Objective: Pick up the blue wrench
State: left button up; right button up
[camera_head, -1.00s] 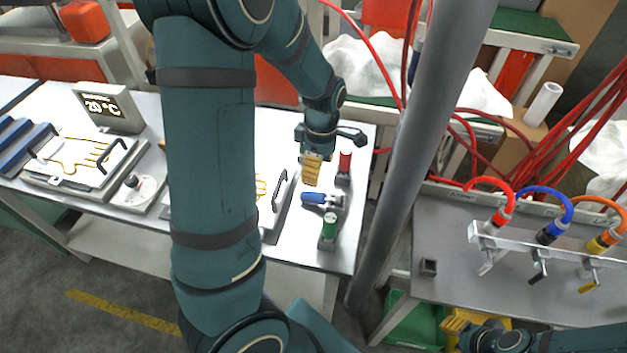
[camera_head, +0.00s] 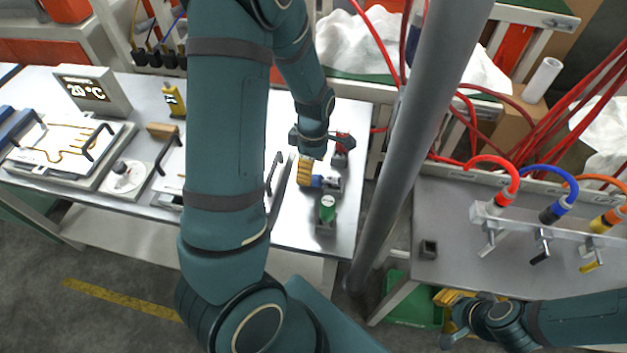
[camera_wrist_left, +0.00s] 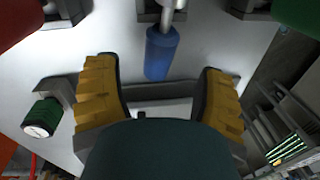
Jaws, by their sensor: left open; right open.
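The blue wrench (camera_head: 319,181) lies on the table between a red-handled tool (camera_head: 345,143) and a green-handled tool (camera_head: 327,209). My left gripper (camera_head: 306,172) is open and low at the wrench's blue handle, partly covering it in the head view. In the left wrist view, the blue handle of the wrench (camera_wrist_left: 160,53) lies between and just beyond the spread yellow fingers of my left gripper (camera_wrist_left: 160,76). No grip on it shows. My right gripper (camera_head: 450,303) is at the bottom right, away from the wrench, with its yellow fingers partly visible.
A grey post (camera_head: 417,150) stands right of the table. A second table (camera_head: 480,263) holds a rack with red, blue and orange hoses. My left arm hides the table's middle.

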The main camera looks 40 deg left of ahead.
aim_at(313, 181)
pick_arm(q)
jog(key=f, duration=0.3)
jog(key=f+b, duration=0.1)
jog(key=f, duration=0.1)
jog(key=shift+s+d, duration=0.15)
jog(key=shift+d, duration=0.15)
grip_shut()
